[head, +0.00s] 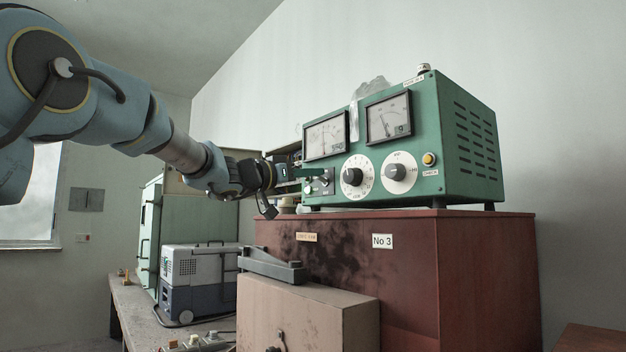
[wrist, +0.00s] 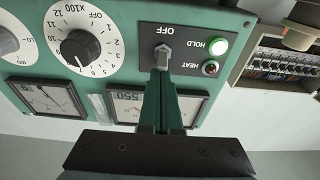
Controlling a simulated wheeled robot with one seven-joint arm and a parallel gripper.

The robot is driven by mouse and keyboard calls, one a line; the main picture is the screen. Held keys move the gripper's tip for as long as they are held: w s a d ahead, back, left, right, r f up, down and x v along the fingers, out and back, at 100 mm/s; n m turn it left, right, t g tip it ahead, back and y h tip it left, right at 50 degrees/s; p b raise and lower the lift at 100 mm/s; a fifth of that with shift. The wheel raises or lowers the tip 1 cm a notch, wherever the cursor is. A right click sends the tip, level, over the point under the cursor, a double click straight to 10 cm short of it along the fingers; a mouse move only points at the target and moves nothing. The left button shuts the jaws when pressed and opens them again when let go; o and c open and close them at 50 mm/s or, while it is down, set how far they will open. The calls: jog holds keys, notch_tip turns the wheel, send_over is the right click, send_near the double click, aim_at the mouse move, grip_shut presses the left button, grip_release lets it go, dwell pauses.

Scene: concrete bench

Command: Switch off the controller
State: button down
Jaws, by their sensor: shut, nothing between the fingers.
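The controller (head: 375,148) is a green metal box with two meters and two dials, standing on a brown cabinet. A dark switch panel on its front shows in the wrist view (wrist: 190,88), where the picture is upside down. The panel carries a metal toggle switch (wrist: 162,50), an OFF label, a lit green HOLD lamp (wrist: 218,46) and a dark red HEAT lamp (wrist: 210,68). My gripper (wrist: 161,75) is shut and empty, its green fingertips at the toggle. I cannot tell whether they touch it. The fingers hide part of the panel, and the lever's exact position is unclear.
The brown cabinet (head: 480,275) bears a No 3 label. A beige box (head: 305,315) with a grey bar-shaped object (head: 272,265) stands in front. A grey case (head: 200,280) sits on the bench at left. A breaker box (wrist: 285,65) is beside the controller.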

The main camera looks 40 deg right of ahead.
jog(key=shift+f+h+b, duration=0.3)
jog(key=shift+f+b, duration=0.05)
jog(key=shift+b, duration=0.55)
jog(key=f+h+b, duration=0.1)
jog(key=b, duration=0.3)
jog(key=h+b, duration=0.2)
jog(key=b, duration=0.2)
jog(key=shift+a+f, duration=0.15)
jog(key=shift+f, duration=0.2)
jog(key=shift+r, duration=0.35)
